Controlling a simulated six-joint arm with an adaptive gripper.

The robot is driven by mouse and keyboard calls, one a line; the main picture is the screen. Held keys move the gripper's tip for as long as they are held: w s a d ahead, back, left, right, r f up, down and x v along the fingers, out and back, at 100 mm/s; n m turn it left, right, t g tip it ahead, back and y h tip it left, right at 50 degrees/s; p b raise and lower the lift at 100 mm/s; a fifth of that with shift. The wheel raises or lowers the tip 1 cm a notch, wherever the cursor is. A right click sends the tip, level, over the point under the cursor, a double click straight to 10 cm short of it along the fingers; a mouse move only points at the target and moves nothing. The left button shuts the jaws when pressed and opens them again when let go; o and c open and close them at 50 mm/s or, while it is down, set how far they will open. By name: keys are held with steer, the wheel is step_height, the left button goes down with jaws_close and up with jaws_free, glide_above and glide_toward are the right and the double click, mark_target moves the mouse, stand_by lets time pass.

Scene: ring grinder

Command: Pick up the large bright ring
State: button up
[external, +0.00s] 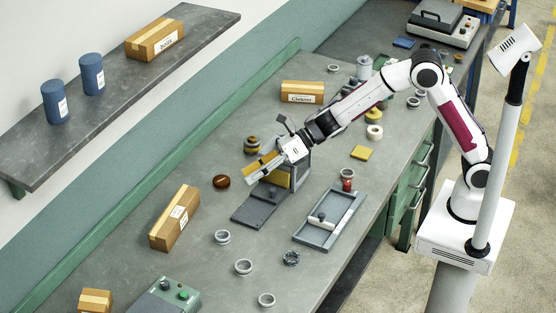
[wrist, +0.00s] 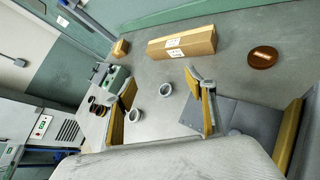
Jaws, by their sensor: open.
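Several light grey rings lie on the bench. In the external view one is at the front middle (external: 222,237), a similar ring is nearer (external: 243,267), and another lies near the front edge (external: 266,299). I cannot tell for sure which is the large bright one. My gripper (external: 258,168) is open and empty, above the bench beside the grinder. In the wrist view, two light rings show beyond my gripper (wrist: 162,86): a right ring (wrist: 165,90) and a left ring (wrist: 134,115). They appear between the yellow-padded fingers, apart from them.
A dark flat plate (external: 258,207) and a grey tray (external: 330,218) lie near the gripper. A cardboard box (external: 174,218), a brown round piece (external: 221,182) and a green control box (external: 165,297) stand around. A darker ring (external: 291,258) lies right of the light rings. Bench between them is clear.

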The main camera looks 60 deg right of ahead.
steer(key=s+a+f+n+g+y, duration=0.2)
steer(key=s+a+f+n+g, duration=0.15)
steer(key=a+f+n, duration=0.45)
steer(key=n+g+y, duration=0.2)
steer(key=n+g, duration=0.2)
glide_toward(239, 271)
steer(key=shift+s+f+t, duration=0.1)
steer(key=shift+s+t, duration=0.15)
steer(key=shift+s, duration=0.3)
steer(key=shift+x, duration=1.25)
steer(key=shift+w, duration=0.1)
steer(key=shift+f, duration=0.1)
steer(key=shift+w+a+f, duration=0.25)
steer(key=shift+a+f, duration=0.05)
steer(key=shift+a, duration=0.4)
steer(key=shift+w+a+f, duration=0.25)
steer(key=shift+a+f, duration=0.1)
steer(key=shift+a, duration=0.3)
steer(key=shift+x, duration=1.05)
